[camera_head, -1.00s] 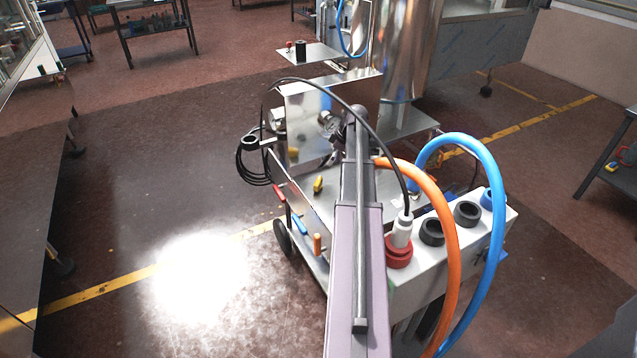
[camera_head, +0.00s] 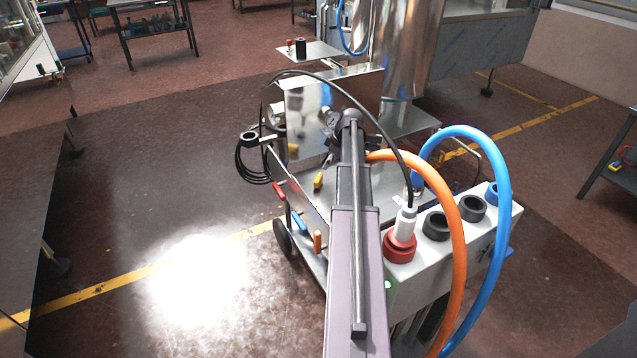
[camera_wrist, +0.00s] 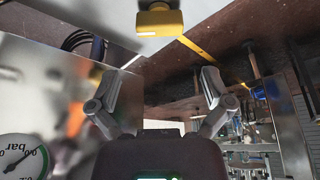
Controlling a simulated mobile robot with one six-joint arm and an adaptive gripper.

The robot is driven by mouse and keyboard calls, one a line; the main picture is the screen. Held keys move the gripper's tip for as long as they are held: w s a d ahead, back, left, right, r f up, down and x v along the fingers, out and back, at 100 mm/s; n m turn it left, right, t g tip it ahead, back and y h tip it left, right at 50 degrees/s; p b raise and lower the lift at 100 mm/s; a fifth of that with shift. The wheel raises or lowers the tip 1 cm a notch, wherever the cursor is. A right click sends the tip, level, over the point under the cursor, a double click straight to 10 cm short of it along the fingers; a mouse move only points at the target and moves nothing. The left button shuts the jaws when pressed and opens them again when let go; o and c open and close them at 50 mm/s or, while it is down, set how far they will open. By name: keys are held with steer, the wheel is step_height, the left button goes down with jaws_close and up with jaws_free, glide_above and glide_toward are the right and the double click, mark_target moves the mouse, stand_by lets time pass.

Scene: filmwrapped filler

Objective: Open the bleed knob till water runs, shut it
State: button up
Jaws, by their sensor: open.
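A yellow knob-like part (camera_wrist: 159,21) with a pale lower edge shows at the top middle of the wrist view. I cannot tell whether it is the bleed knob. In the head view a small yellow part (camera_head: 318,181) sits on the metal cart (camera_head: 318,204). A round pressure gauge (camera_wrist: 22,158), marked bar, is at the lower left of the wrist view with its lettering upside down. My gripper (camera_wrist: 160,88) is open and empty, its fingers spread wide below the yellow part and apart from it. My arm hides it in the head view. I see no running water.
A white box (camera_head: 455,250) with a red plug and black sockets stands right of my arm. An orange hose (camera_head: 459,240) and a blue hose (camera_head: 503,220) arch over it. A shiny cylinder (camera_head: 405,50) stands behind. The floor at left is clear.

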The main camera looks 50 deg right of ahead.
mark_target(319, 177)
steer(key=shift+b+x, duration=4.15)
steer(key=shift+x, duration=0.65)
steer(key=shift+d, duration=0.1)
steer(key=c, duration=0.8)
